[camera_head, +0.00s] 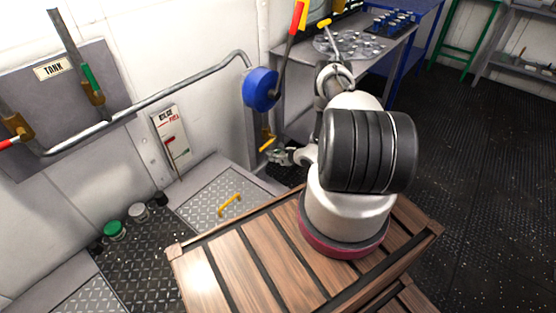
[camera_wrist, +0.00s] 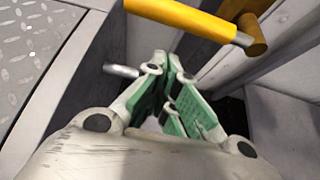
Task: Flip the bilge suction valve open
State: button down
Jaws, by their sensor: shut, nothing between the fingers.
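A yellow lever (camera_head: 267,144) on a small brass valve (camera_head: 266,131) sits low by the wall, below the blue wheel. No label on it is legible. In the wrist view, the yellow lever (camera_wrist: 185,17) crosses the top, with the brass body (camera_wrist: 254,36) at its right end. My gripper (camera_head: 277,156) is just below and beside this lever in the head view. In the wrist view, my gripper (camera_wrist: 168,70) has its green-padded fingers shut and empty, under the lever. I cannot tell whether they touch it.
A grey panel marked TANK (camera_head: 54,68) carries a green-handled valve (camera_head: 92,82) and a red-handled one (camera_head: 18,130). A blue wheel (camera_head: 261,89) hangs by the pipe (camera_head: 185,88). A yellow floor handle (camera_head: 230,204) lies on a deck plate. A wooden crate (camera_head: 240,260) stands in front.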

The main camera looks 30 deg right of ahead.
aim_at(268, 144)
jog(key=shift+w+a+r, duration=0.1)
jog(key=shift+r, duration=0.5)
jog(key=shift+w+a+r, duration=0.1)
jog(key=shift+r, duration=0.45)
